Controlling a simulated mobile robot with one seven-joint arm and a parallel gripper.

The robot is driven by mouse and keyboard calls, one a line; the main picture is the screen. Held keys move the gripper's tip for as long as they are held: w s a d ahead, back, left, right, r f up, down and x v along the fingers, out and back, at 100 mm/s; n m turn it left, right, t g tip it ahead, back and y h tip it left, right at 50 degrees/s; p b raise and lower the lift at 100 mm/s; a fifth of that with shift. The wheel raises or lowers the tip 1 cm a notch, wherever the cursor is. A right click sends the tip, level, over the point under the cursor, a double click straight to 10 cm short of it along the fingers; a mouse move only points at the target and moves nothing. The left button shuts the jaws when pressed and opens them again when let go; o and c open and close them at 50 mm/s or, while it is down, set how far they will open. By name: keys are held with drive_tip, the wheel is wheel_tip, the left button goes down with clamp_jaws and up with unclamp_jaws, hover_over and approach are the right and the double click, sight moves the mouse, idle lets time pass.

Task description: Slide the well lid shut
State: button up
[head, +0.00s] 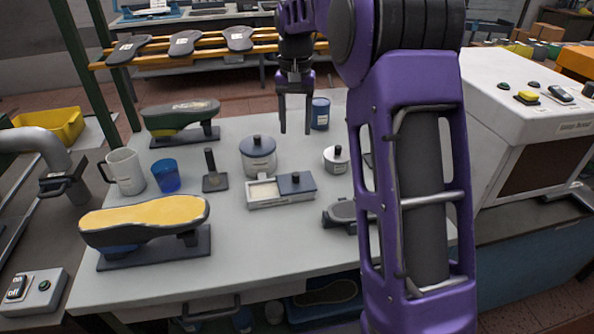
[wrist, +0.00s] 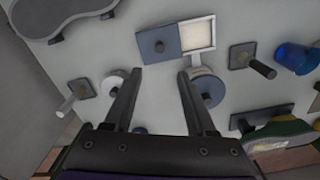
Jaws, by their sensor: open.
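The well (head: 262,192) is a low light-grey rectangular box on the table, with its open pale compartment on the left. Its blue-grey lid (head: 297,183) with a small dark knob covers the right part. In the wrist view the lid (wrist: 160,44) lies left of the open well (wrist: 198,36), just beyond the fingertips. My gripper (head: 296,130) is open and empty, pointing down above the table, behind and above the well. In the wrist view its two fingers (wrist: 160,75) stand wide apart, with bare table between them.
A blue-lidded pot (head: 258,158) stands just behind the well. A small white pot (head: 336,160) with a dark knob is to the right. A dark-handled tool (head: 212,172), a blue cup (head: 166,176) and a yellow-topped shoe last (head: 145,218) are to the left. The table in front is clear.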

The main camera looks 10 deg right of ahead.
sight(296, 174)
wheel_tip(296, 174, down, 15)
drive_tip(key=shift+r+b, duration=0.2)
drive_tip(key=shift+b, duration=0.55)
clamp_jaws()
drive_tip(key=shift+r, duration=0.1)
idle(0.8)
